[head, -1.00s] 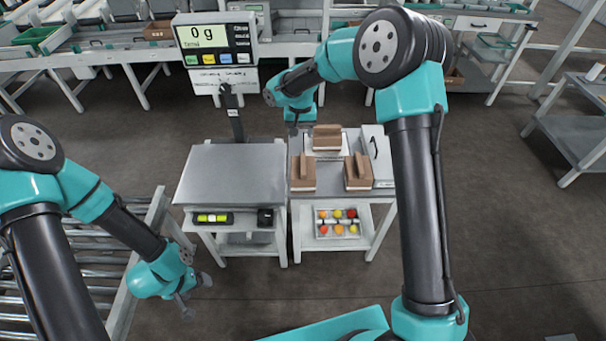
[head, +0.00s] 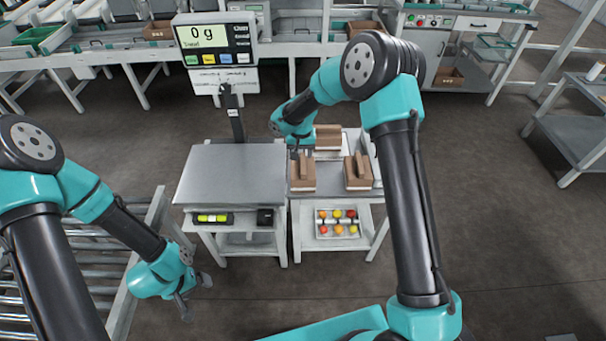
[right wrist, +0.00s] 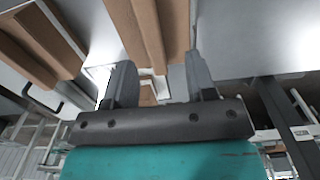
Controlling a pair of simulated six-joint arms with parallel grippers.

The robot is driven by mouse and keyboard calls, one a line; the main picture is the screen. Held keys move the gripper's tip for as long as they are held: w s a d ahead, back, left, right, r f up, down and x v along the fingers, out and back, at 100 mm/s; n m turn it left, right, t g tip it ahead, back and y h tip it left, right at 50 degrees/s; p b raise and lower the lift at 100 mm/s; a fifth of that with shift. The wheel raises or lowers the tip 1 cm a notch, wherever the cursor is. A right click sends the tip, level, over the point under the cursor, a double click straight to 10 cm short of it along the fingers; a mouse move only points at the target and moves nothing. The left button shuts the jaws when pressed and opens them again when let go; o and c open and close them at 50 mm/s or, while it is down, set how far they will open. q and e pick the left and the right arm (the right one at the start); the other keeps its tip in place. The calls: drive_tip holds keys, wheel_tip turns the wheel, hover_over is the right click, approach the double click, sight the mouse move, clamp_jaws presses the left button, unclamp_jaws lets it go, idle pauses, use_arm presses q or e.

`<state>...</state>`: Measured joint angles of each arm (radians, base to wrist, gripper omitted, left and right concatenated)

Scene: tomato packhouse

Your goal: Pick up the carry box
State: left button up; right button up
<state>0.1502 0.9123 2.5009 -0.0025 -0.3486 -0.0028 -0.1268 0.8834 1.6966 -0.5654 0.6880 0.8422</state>
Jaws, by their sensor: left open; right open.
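Several brown carry boxes with raised central handles stand on the small table right of the scale: one at front left (head: 303,177), one at front right (head: 359,173), one at the back (head: 328,135), partly hidden by my right arm. My right gripper (head: 297,152) is just above and behind the front-left box, pointing down. In the right wrist view its two fingers (right wrist: 162,86) stand apart with nothing between them, and a brown box (right wrist: 150,25) shows beyond them. My left gripper (head: 195,294) is open and empty, low at the left, away from the boxes.
The scale's metal platform (head: 232,172) is bare and its display (head: 215,38) reads 0 g. A tray of coloured tomatoes (head: 338,222) sits on the shelf below the boxes. A roller conveyor (head: 95,250) runs at the left.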

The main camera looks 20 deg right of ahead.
sight(303, 162)
drive_tip(key=shift+s+d+f, duration=0.1)
drive_tip(key=shift+d+f, duration=0.1)
drive_tip(key=shift+f, duration=1.1)
drive_tip(key=shift+d+f, duration=0.15)
drive_tip(key=shift+f, duration=1.15)
drive_tip(key=shift+c, duration=0.3)
clamp_jaws()
